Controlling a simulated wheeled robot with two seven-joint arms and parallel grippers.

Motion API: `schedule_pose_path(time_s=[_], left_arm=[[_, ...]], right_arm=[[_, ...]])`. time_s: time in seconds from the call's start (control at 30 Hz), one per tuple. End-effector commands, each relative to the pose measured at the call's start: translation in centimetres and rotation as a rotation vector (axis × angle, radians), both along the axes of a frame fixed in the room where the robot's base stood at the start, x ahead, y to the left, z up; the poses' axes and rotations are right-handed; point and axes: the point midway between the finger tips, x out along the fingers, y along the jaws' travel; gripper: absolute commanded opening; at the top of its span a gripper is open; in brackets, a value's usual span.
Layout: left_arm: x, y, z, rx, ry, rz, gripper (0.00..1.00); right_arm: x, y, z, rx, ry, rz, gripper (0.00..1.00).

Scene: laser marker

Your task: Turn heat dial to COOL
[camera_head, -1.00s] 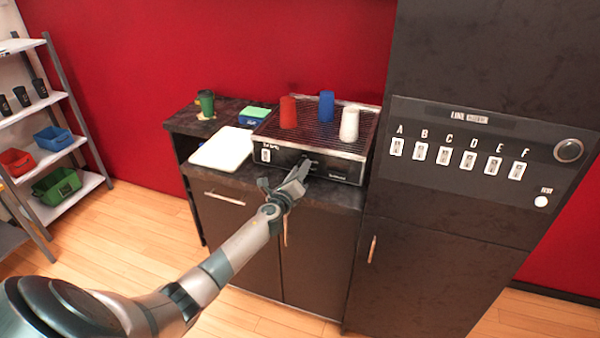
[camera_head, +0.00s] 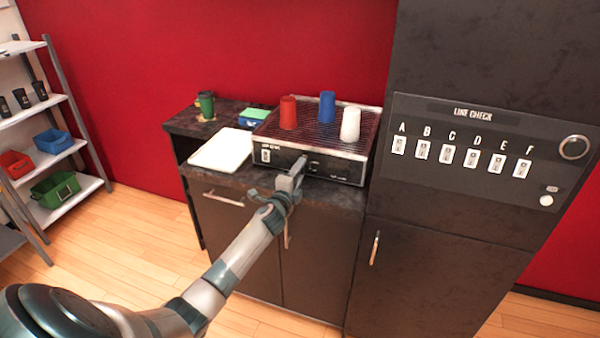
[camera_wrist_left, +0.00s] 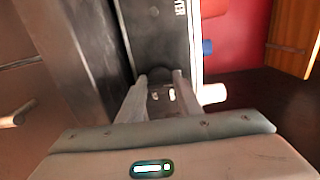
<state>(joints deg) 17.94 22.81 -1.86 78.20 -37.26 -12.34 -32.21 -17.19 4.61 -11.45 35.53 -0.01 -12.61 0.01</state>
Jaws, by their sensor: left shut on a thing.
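The laser marker (camera_head: 330,166) is a dark, low machine with a grated top, standing on the counter. Its front panel also shows in the left wrist view (camera_wrist_left: 155,35). My left gripper (camera_head: 301,163) is at the middle of this front panel. In the left wrist view its two fingers (camera_wrist_left: 159,76) are closed about a dark round knob, the heat dial (camera_wrist_left: 158,73), at the panel. The fingers mostly hide the dial in the head view. I cannot read its marks or its setting. My right gripper is not in view.
Red (camera_head: 288,112), blue (camera_head: 327,106) and white (camera_head: 350,124) cups stand on the machine's top. A white switch plate (camera_head: 266,156) is left of my gripper. A white tray (camera_head: 222,150) lies left of the machine. A tall dark cabinet (camera_head: 440,240) stands close on the right.

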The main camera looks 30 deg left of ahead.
Motion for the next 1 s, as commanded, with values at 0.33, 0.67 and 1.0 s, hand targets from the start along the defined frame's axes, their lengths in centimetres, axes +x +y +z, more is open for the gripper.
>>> schedule_pose_path(time_s=[0.33,0.67,1.0], left_arm=[[-0.03,0.01,-0.11,-0.039,-0.007,0.0,0.09],[-0.03,0.02,-0.12,-0.038,-0.007,0.001,0.5],[-0.11,-0.01,-0.07,-0.036,-0.008,0.0,0.5]], right_arm=[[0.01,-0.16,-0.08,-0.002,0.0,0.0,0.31],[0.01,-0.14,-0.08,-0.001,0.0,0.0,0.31],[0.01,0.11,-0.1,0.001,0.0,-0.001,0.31]])
